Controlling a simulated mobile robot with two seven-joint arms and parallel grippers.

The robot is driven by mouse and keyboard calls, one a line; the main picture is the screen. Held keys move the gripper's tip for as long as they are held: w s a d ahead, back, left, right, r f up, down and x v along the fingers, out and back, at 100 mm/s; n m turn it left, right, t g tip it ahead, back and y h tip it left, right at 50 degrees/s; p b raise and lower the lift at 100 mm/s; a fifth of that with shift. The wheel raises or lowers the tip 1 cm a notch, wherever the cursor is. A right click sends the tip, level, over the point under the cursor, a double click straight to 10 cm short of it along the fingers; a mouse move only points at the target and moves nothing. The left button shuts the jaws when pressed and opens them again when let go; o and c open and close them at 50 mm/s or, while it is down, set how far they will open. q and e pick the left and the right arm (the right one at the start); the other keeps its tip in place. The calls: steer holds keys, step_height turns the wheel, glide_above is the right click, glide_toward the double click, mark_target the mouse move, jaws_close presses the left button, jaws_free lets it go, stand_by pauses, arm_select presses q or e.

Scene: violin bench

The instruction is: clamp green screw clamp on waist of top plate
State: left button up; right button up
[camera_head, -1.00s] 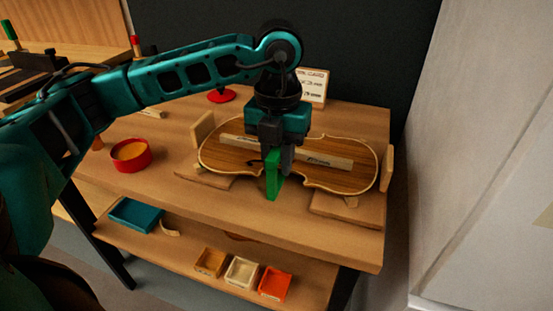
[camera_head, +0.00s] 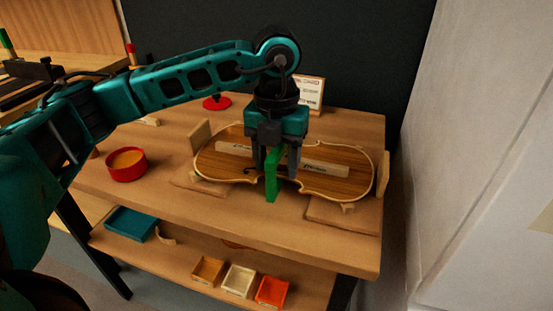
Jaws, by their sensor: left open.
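The green screw clamp (camera_head: 271,178) stands upright at the near edge of the violin top plate's waist. The top plate (camera_head: 338,184) lies flat across wooden supports on the bench, with a pale bar (camera_head: 335,169) along its middle. My left gripper (camera_head: 274,172) points down over the waist and is open, with a finger on either side of the clamp. Whether a finger touches the clamp cannot be told. The clamp's upper part and the middle of the plate are partly hidden by the gripper. My right gripper is not in view.
Upright wooden blocks stand at the plate's left end (camera_head: 201,136) and right end (camera_head: 382,174). A red round tub (camera_head: 126,164) sits at the left. A small card (camera_head: 310,92) stands behind. The lower shelf holds a teal tray (camera_head: 132,223) and small bins (camera_head: 239,280).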

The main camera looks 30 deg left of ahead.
arm_select(q)
step_height(320, 180, up, 13)
steer(key=p, duration=0.3)
stand_by(0.8)
